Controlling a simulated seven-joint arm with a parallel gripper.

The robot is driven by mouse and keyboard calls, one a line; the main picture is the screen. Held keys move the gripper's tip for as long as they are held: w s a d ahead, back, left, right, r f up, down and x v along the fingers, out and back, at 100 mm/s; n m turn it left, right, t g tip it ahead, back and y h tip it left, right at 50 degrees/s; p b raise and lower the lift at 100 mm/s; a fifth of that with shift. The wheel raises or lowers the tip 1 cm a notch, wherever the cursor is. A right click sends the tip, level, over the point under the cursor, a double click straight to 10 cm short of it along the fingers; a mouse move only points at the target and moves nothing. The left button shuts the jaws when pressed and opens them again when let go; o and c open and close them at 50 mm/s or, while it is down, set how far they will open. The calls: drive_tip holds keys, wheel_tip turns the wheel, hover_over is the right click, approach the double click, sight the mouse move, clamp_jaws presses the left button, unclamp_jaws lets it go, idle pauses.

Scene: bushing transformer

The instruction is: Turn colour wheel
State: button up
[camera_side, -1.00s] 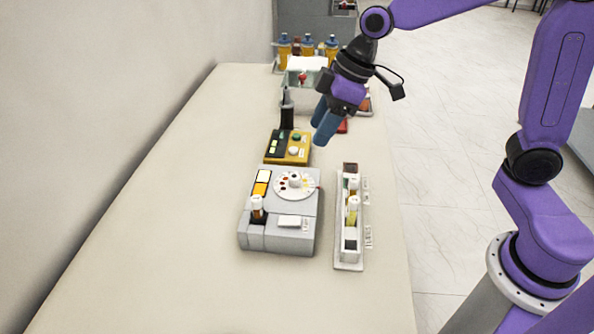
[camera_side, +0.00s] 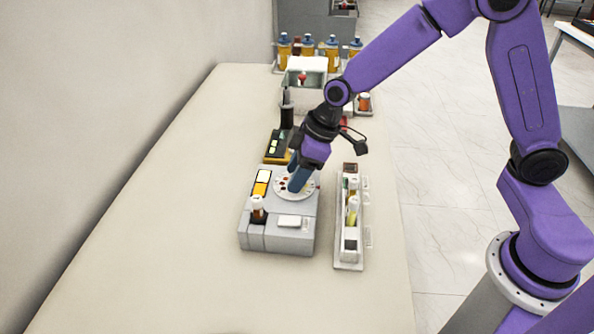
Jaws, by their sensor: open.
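The colour wheel (camera_side: 307,191) is a white disc with coloured dots on top of the grey device (camera_side: 279,234). My gripper (camera_side: 296,184) points down over the wheel, with its blue fingers at the wheel's middle. The fingers hide the wheel's white centre knob, and I cannot tell whether they touch it. My gripper is open. A capped brown vial (camera_side: 257,210) stands in the device's front left well.
A white rack (camera_side: 349,245) with several vials stands close to the right of the device. A yellow box (camera_side: 276,150) with a dark panel is behind it, partly hidden by my gripper. Bottles (camera_side: 308,47) stand at the back. The front and left of the table are clear.

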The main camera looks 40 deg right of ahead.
clamp_jaws()
drive_tip(key=shift+m, duration=0.5)
drive_tip(key=shift+s+a+m+t+h, duration=0.1)
drive_tip(key=shift+m+t+h, duration=0.2)
drive_tip(key=shift+m+h, duration=0.35)
drive_tip(key=shift+m+t+h, duration=0.4)
drive_tip(key=shift+m+h, duration=0.05)
drive_tip(key=shift+m, duration=2)
unclamp_jaws()
